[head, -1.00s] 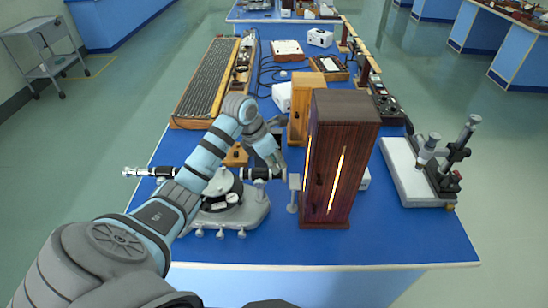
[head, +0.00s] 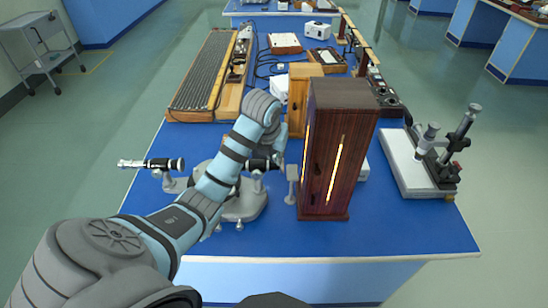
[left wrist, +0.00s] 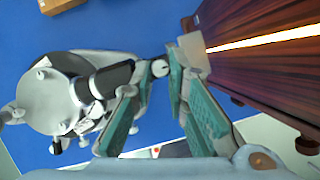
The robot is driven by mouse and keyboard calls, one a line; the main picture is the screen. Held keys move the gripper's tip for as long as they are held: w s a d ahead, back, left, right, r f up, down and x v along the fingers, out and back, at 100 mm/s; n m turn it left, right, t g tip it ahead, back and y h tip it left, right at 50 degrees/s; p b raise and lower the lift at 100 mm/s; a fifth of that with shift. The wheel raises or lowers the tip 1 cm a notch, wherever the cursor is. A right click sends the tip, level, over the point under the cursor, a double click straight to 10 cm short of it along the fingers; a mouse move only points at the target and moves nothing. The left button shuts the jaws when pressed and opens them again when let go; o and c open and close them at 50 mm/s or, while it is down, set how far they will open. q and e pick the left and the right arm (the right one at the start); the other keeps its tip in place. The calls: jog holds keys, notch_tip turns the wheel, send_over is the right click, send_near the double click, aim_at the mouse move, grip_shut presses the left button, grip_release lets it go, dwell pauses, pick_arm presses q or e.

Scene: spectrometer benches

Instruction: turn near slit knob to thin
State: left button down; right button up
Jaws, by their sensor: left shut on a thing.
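The spectrometer (head: 245,206) stands on the blue bench, with its black-and-silver telescope (head: 150,163) pointing left. Its black collimator tube (left wrist: 108,80) shows in the left wrist view, ending in a small silver slit knob (left wrist: 160,68). My left gripper (left wrist: 158,66) has its green-padded fingers closed in on this knob from both sides. In the head view my own arm hides the fingertips and the middle of the spectrometer. My right gripper is not in view.
A dark wooden lamp box (head: 340,140) with a glowing slit stands just right of the collimator's slit end, close to my fingers. A grey block (head: 291,180) on a post stands between them. A microscope stand (head: 420,165) is farther right. The front bench edge is clear.

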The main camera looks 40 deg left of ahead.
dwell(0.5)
pick_arm(q)
jog(key=c, duration=1.6)
grip_release()
jog(key=shift+w+f, duration=0.1)
